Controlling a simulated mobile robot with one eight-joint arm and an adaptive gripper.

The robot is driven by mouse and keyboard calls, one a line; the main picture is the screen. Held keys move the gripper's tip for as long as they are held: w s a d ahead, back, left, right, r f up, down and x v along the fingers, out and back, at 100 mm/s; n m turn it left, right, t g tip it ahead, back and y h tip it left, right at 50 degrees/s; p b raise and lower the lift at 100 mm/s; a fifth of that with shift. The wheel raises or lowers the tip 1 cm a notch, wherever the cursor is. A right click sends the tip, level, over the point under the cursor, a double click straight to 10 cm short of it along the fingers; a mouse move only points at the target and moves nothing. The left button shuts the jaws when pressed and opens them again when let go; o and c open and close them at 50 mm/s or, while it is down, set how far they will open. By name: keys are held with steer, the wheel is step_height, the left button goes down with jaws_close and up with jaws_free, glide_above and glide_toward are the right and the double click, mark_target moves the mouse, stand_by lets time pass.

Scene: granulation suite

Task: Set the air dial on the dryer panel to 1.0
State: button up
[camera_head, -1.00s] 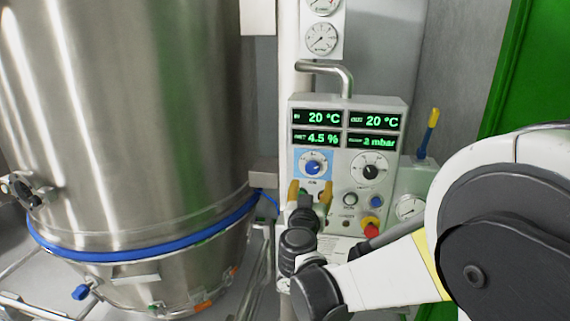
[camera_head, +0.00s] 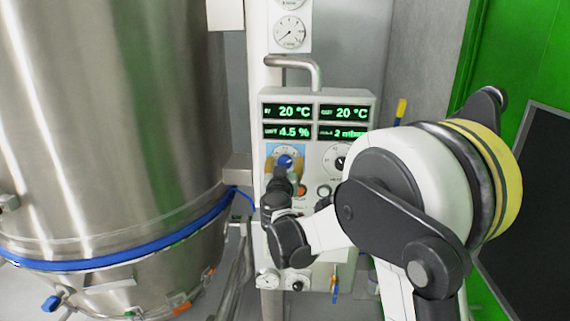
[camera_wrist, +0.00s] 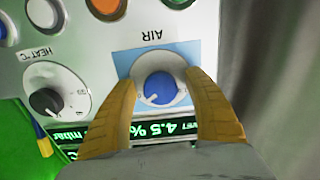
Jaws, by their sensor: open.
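The dryer panel (camera_head: 330,97) is a pale box with green displays reading 20 °C, 20 °C, 4.5 % and 2 mbar. The air dial (camera_wrist: 160,88) has a blue knob on a white scale within a light blue square labelled AIR. In the head view the blue knob (camera_head: 285,161) shows just above my gripper. My gripper (camera_wrist: 167,90) is open, its two yellow fingers on either side of the knob in the wrist view, not closed on it. Whether they touch the knob cannot be told. The scale numbers are too small to read.
The black heat dial (camera_wrist: 47,101) is beside the air dial. Orange (camera_wrist: 106,7) and white (camera_wrist: 43,12) buttons sit close by. A big steel vessel (camera_head: 110,130) stands left of the panel. A bent metal pipe (camera_head: 295,62) rises above it. A green door (camera_head: 520,60) is at right.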

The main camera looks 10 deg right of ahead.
steer(key=c, duration=1.2)
steer(key=shift+n, duration=0.3)
steer(key=n+b, duration=0.1)
steer(key=n, duration=0.4)
steer(key=n+b, duration=0.1)
steer(key=n, duration=0.5)
steer(key=shift+s+d+n, duration=0.1)
steer(key=shift+n, duration=0.3)
steer(key=n+b, duration=0.1)
steer(key=n, duration=0.5)
steer(key=shift+r, duration=0.15)
steer(key=n, duration=0.5)
steer(key=shift+n, duration=0.3)
